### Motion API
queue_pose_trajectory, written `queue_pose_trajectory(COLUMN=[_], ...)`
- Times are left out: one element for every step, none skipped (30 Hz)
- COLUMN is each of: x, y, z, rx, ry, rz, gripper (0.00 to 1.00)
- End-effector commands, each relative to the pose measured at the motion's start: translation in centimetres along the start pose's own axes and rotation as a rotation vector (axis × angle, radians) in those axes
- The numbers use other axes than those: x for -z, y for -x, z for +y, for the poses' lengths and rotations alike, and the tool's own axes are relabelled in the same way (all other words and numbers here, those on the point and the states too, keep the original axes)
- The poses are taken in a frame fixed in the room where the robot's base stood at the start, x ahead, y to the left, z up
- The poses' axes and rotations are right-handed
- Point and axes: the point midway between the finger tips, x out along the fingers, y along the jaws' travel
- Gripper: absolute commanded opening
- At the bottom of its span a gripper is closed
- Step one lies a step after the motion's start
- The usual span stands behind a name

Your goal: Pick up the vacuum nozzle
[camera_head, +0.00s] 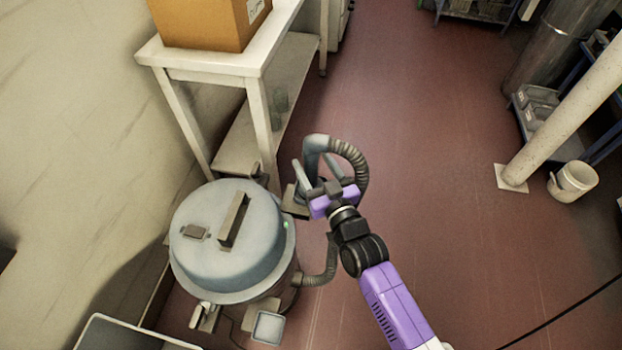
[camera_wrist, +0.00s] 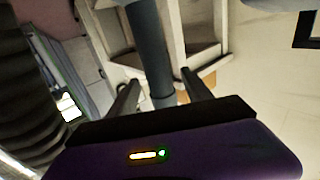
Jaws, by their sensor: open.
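The vacuum nozzle (camera_head: 316,146) is a blue-grey tube that bends at the top into a ribbed grey hose (camera_head: 354,158). It stands beside the vacuum's round grey canister (camera_head: 228,235). In the wrist view the nozzle tube (camera_wrist: 150,45) runs down between the two fingers of my gripper (camera_wrist: 160,78). The fingers are apart, with a visible gap on at least the right side of the tube. In the head view my purple gripper (camera_head: 314,168) is at the nozzle and hides its lower part.
A white table (camera_head: 200,62) with a cardboard box (camera_head: 208,22) stands behind the vacuum, against the left wall. A white pole (camera_head: 565,115) and a bucket (camera_head: 573,181) stand at right. Red floor (camera_head: 430,130) is clear between them. A black cable (camera_head: 560,312) lies at lower right.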

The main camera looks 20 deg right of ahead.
Motion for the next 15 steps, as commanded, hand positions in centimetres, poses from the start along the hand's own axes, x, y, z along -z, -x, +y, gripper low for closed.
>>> queue_pose_trajectory(x=[0.0,0.0,0.1,0.1,0.1,0.1,0.1,0.1,0.1,0.1,0.1,0.1,0.1,0.1,0.1], y=[-0.7,-1.1,-1.7,-2.2,-2.6,-3.2,-3.5,-3.9,-4.2,-4.4,-4.6,-4.7,-4.8,-4.8,-4.8], z=[0.0,0.0,0.0,0.1,0.1,0.1,0.1,0.1,0.1,0.1,0.1,0.1,0.1,0.1,0.1], rx=[0.0,0.0,0.0,0.0,0.0,0.0,0.0,0.0,0.0,0.0,0.0,0.0,0.0,0.0,0.0], ry=[0.0,0.0,0.0,0.0,-0.001,-0.001,-0.001,-0.001,-0.001,-0.001,-0.001,-0.001,-0.001,0.0,0.0], rz=[0.002,0.003,0.004,0.003,0.004,0.003,0.002,0.003,0.002,0.001,0.001,0.001,0.001,0.001,0.001], gripper=[0.58,0.58,0.58,0.58,0.58,0.58,0.58,0.58,0.58,0.58,0.58,0.58,0.58,0.58,0.58])
